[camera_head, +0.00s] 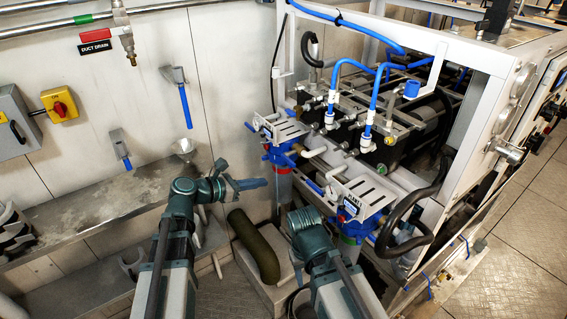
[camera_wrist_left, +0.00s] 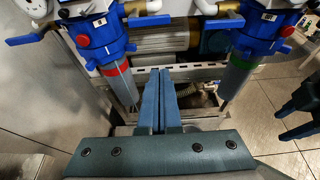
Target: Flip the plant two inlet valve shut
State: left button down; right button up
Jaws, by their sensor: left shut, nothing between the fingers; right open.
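Two blue filter housings stand side by side at the frame: the far one (camera_head: 282,157) has a red ring, the near one (camera_head: 349,228) a green ring. Both also show in the left wrist view, red-ringed (camera_wrist_left: 100,38) and green-ringed (camera_wrist_left: 262,38). Blue valve levers stick out leftward at the far housing (camera_head: 251,127) and the near housing (camera_head: 314,187). My left gripper (camera_head: 252,184) is shut and empty, left of and apart from the housings. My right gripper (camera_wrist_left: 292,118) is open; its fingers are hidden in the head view.
A steel shelf (camera_head: 110,207) runs along the left wall, with a funnel (camera_head: 184,147) by it. A black hose (camera_head: 392,235) loops right of the near housing. Open floor (camera_head: 505,250) lies at the right.

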dwell(0.3)
pick_arm(q)
jog(key=b+x, duration=0.4)
jog(key=x, duration=0.7)
jog(key=shift+s+a+r+p, duration=0.1)
jog(key=shift+a+r+p, duration=0.05)
jog(key=shift+r+p, duration=0.6)
jog(key=shift+s+a+r+p, duration=0.1)
jog(key=shift+r+p, duration=0.6)
jog(key=shift+p, duration=0.1)
jog(key=shift+s+a+r+p, duration=0.15)
jog(key=shift+r+p, duration=0.55)
jog(key=shift+p, duration=0.1)
